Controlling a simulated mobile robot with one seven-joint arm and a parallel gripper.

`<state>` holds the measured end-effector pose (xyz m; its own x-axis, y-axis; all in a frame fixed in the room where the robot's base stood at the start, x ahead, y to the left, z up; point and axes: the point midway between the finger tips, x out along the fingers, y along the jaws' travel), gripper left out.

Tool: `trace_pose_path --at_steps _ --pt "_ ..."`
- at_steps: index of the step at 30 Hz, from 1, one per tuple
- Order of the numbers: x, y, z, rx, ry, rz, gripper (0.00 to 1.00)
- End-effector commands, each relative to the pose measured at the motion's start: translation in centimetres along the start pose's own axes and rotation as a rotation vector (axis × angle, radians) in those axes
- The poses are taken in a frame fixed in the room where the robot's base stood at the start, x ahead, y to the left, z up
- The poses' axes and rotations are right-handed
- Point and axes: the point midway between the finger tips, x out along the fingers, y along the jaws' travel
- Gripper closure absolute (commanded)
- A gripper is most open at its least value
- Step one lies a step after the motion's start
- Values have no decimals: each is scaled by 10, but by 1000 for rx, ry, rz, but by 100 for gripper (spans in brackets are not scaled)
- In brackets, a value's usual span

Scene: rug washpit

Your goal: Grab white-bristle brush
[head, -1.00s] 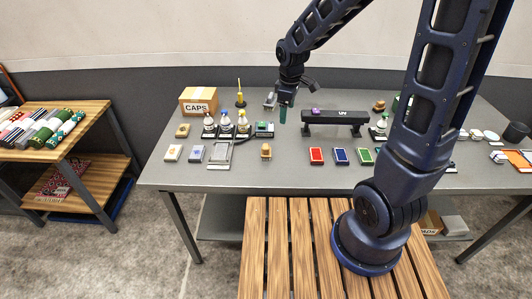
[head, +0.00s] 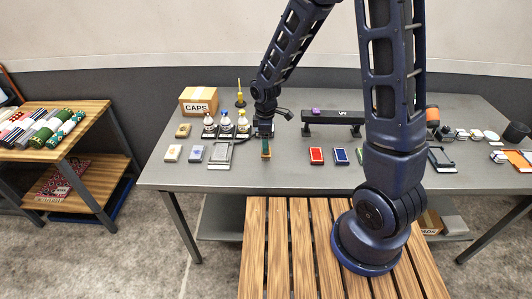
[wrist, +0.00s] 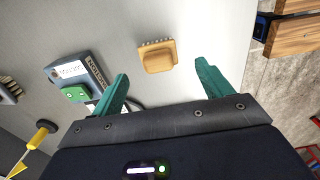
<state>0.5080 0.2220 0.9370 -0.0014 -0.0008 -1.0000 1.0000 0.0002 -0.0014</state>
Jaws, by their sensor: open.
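A small tan wooden block brush (wrist: 157,56) lies on the grey table in the wrist view, just beyond and between my fingertips. A row of short pale tan bristles or teeth shows along its edge; I cannot tell clearly whether they are white. My gripper (wrist: 161,71) is open, with its two teal fingers apart and nothing between them.
Red (head: 316,155) and blue (head: 341,156) packs lie to the right.

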Motion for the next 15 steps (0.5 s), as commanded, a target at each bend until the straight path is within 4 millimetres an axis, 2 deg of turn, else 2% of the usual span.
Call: trace_pose_path --at_steps 5,15 --pt "8 0 0 -1 0 0 22" --pt "47 2 1 -1 -1 0 22"
